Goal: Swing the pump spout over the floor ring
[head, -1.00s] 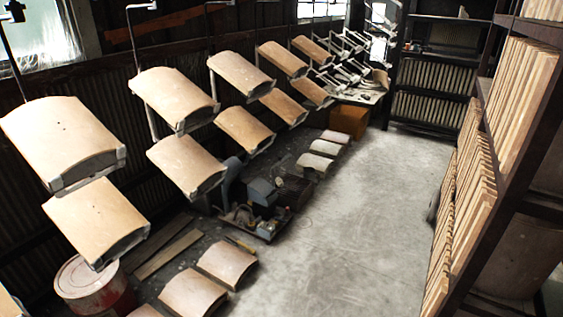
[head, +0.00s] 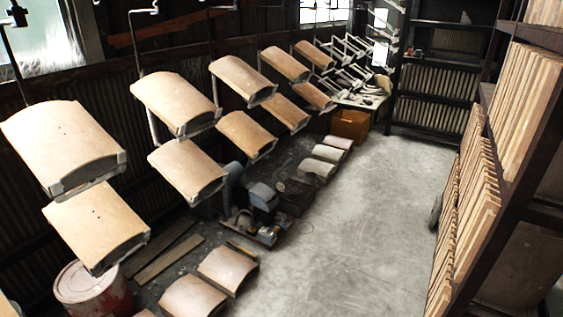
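A blue-grey machine (head: 262,196) with a motor-like block and small fittings stands on the floor left of the middle, below the hanging tiles. I cannot tell whether it is the pump, and I make out no clear spout on it. A rounded grey cylinder (head: 233,185) stands at its left side. Neither of my grippers is in the head view.
Curved tan tiles (head: 172,103) hang on a conveyor along the left wall. Loose tiles (head: 228,268), planks (head: 165,258) and a red-and-white drum (head: 92,288) lie at lower left. A wooden rack (head: 470,225) lines the right. The concrete floor (head: 355,235) between is clear.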

